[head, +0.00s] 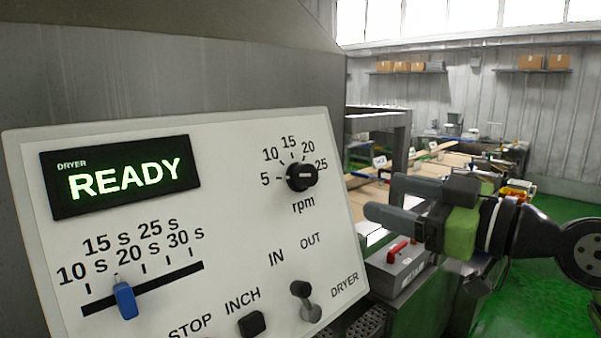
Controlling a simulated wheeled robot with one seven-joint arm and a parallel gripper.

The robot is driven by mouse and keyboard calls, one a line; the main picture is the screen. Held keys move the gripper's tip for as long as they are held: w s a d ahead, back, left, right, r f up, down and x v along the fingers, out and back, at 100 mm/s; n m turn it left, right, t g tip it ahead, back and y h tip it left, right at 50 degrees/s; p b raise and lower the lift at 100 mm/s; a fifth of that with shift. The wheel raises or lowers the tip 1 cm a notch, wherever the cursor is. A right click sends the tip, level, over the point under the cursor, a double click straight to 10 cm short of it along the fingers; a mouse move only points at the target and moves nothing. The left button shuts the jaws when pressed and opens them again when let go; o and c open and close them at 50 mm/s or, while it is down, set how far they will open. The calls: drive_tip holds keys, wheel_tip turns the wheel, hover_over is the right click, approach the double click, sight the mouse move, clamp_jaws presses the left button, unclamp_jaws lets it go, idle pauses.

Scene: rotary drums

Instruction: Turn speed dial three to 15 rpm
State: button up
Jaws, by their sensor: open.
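A black round rpm dial (301,177) sits at the upper right of a white control panel (225,215). Numbers 5, 10, 15, 20 and 25 run around it. My gripper (384,199) is open and empty, to the right of the panel and apart from the dial. Its fingers point left.
A grey box with a red handle (398,251) stands below my gripper. Workbenches stand behind.

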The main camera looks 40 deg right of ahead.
sight(311, 177)
drive_tip(key=w, duration=0.5)
drive_tip(key=w+a+p, duration=0.1)
drive_tip(key=w, duration=0.8)
drive_tip(key=shift+w+a, duration=0.15)
drive_tip(key=shift+w, duration=0.2)
drive_tip(key=shift+s, duration=0.15)
drive_tip(key=shift+c, duration=0.8)
drive_tip(key=c, duration=0.9)
